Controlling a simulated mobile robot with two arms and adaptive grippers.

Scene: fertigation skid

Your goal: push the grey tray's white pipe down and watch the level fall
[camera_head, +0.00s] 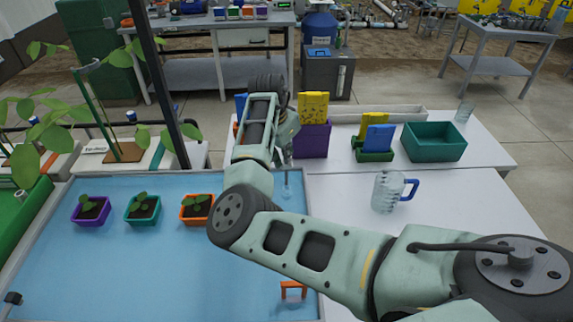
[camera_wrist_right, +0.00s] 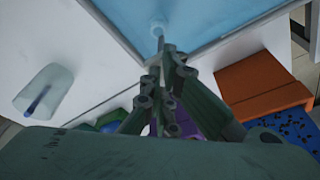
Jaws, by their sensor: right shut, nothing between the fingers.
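The grey tray (camera_head: 45,225) holds blue water and spreads across the left and middle of the head view. Several potted seedlings stand in it, in purple (camera_head: 91,209), teal (camera_head: 142,208) and orange (camera_head: 197,208) pots. The white pipe (camera_wrist_right: 157,28) stands in the tray's corner in the wrist view, with a pale round patch at its base. In the head view only a thin upright bit shows near that corner. My right gripper (camera_wrist_right: 170,50) is shut and empty, its tips close to the pipe; I cannot tell if they touch. My left gripper is out of view.
A clear jug with blue handle (camera_head: 388,192) stands on the white table right of the tray. Behind it are a teal bin (camera_head: 434,141), yellow and blue sponges (camera_head: 375,130) and a purple box (camera_head: 312,140). A small orange stand (camera_head: 293,289) is near the tray's front right.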

